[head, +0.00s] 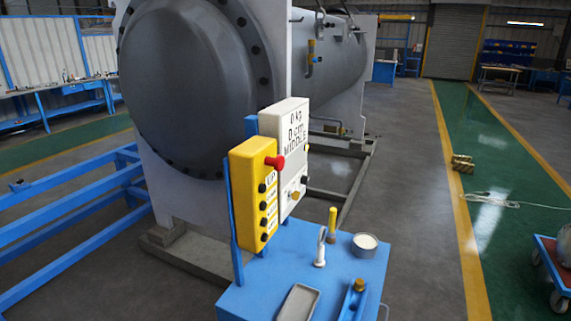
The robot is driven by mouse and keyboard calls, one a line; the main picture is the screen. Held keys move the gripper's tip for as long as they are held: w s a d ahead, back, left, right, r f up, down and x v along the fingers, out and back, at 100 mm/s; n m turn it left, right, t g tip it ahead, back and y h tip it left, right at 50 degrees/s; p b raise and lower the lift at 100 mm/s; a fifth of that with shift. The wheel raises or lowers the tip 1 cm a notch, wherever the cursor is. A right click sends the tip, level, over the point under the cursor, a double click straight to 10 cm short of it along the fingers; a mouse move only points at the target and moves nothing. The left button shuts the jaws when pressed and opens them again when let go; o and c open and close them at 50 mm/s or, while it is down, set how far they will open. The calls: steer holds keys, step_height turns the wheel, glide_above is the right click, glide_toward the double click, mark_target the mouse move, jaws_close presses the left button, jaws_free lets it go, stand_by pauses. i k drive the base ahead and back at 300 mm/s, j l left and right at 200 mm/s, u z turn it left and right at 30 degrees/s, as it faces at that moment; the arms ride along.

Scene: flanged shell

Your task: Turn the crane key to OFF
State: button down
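A yellow control box (254,195) stands upright on a blue post at the back left of a blue cart. It has a red knob (275,161) at its upper right and a column of black buttons with labels. Beside it is a white panel (286,140) reading "0 kg, 0 cm, MIDDLE". Low on this panel are small controls, including a brass-coloured knob (296,195). Which control is the crane key, and its position, is too small to tell. My gripper is not in view.
The blue cart top (335,275) holds a grey tray (298,302), a white-topped round tin (365,244), a yellow-handled tool (332,222) and a grey-metal tool (320,248). A large grey flanged shell (180,85) stands behind.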

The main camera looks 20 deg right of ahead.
mark_target(295, 194)
steer(key=l+u, duration=0.25)
steer(key=l, duration=0.15)
steer(key=k+l+u, duration=0.25)
steer(key=l+u, duration=0.25)
steer(key=l, duration=0.2)
steer(key=k+l+u, duration=0.2)
steer(key=l, duration=0.15)
steer(key=i+l+u, duration=0.1)
steer(key=l+u, duration=0.45)
steer(key=l, duration=0.25)
